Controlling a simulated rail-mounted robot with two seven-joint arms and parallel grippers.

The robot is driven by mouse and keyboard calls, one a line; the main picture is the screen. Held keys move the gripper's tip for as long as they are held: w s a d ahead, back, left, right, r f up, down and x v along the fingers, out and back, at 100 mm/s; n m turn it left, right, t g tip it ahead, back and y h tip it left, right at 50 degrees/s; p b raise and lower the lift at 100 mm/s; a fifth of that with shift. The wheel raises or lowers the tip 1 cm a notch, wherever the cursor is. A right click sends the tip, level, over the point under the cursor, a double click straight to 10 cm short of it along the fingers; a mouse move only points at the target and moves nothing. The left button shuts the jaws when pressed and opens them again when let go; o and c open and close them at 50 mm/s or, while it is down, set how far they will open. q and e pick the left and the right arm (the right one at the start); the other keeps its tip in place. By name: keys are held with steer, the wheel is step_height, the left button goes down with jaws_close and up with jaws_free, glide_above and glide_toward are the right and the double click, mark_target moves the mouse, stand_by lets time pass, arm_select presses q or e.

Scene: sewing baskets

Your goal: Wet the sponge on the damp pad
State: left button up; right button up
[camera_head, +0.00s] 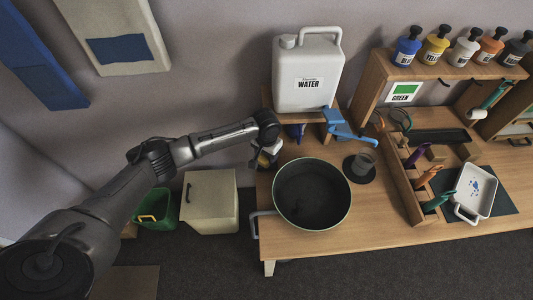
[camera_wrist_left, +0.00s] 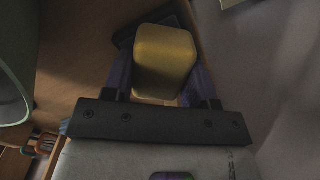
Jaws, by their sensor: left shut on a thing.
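My left gripper (camera_head: 268,156) is at the left end of the wooden table, left of the large pot and in front of the water jug. In the left wrist view my gripper (camera_wrist_left: 163,85) has its two purple fingers shut on a yellow block, the sponge (camera_wrist_left: 165,58). The sponge also shows in the head view (camera_head: 272,146), partly hidden by my wrist. In the left wrist view a dark flat thing (camera_wrist_left: 124,38) lies just beyond the sponge; I cannot tell whether it is the damp pad or whether they touch. My right gripper is not in view.
The pot (camera_head: 312,194) stands close on the right. A white water jug (camera_head: 307,75) stands on a raised shelf behind, with a blue tap (camera_head: 346,130) beside it. A cup (camera_head: 363,162) stands on a dark round mat. A wooden rack and white tray (camera_head: 474,190) are at right.

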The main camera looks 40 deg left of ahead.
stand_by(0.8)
arm_select(q)
steer(key=shift+f+p, duration=0.15)
steer(key=shift+p, duration=0.35)
stand_by(0.4)
stand_by(0.5)
step_height(320, 180, up, 5)
steer(key=p, duration=0.5)
steer(key=shift+f+p, duration=0.15)
steer(key=shift+p, duration=0.2)
step_height(320, 180, up, 2)
steer(key=p, duration=0.3)
steer(key=shift+r, duration=0.25)
stand_by(0.6)
